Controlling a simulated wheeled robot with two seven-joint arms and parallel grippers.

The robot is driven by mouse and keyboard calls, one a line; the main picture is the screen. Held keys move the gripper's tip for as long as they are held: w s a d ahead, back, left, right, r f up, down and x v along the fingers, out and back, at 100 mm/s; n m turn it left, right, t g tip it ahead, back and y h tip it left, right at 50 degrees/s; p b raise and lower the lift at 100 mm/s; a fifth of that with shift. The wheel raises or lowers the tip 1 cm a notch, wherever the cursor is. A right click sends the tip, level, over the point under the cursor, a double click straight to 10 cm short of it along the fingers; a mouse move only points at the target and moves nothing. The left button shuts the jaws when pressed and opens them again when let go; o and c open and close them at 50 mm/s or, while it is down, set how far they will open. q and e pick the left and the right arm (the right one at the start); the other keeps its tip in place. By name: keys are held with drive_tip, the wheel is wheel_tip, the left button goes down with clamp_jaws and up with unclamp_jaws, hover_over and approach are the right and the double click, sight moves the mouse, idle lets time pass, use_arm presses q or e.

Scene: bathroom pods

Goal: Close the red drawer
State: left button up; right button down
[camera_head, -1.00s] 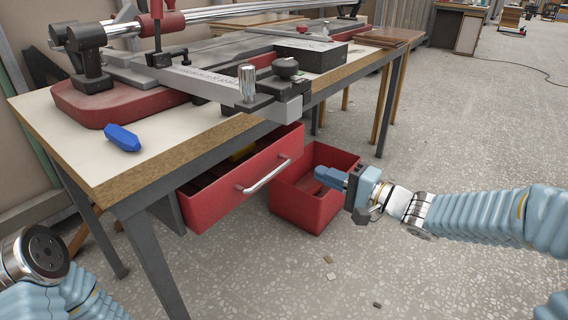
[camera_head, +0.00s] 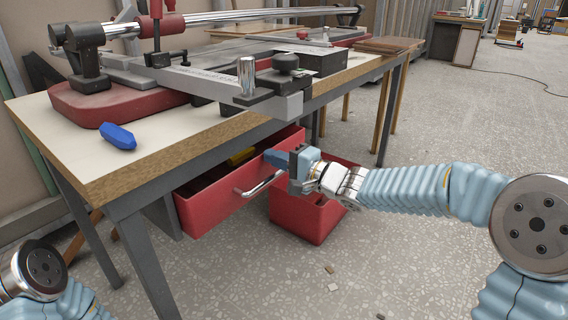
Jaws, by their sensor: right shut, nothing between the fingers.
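The red drawer (camera_head: 214,204) hangs under the workbench and is pulled out, its open top showing. Its silver bar handle (camera_head: 262,185) is on the front panel. A yellow item (camera_head: 241,156) lies inside it. My right gripper (camera_head: 275,158) is shut and empty, at the right end of the drawer front, near the upper end of the handle. I cannot tell whether it touches the drawer; it hides part of the front's right end. The left arm (camera_head: 40,275) shows at the lower left, but its gripper is out of view.
A red bin (camera_head: 305,215) stands on the floor just behind my right gripper. The workbench (camera_head: 85,165) carries a cutting machine (camera_head: 190,75) and a blue block (camera_head: 118,136). Bench legs (camera_head: 150,265) stand left of the drawer. The floor to the right is open.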

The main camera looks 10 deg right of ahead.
drive_tip(key=p+x, duration=0.2)
drive_tip(key=x, duration=0.2)
drive_tip(key=shift+w+a+r, duration=0.1)
drive_tip(key=shift+r, duration=0.15)
idle(0.3)
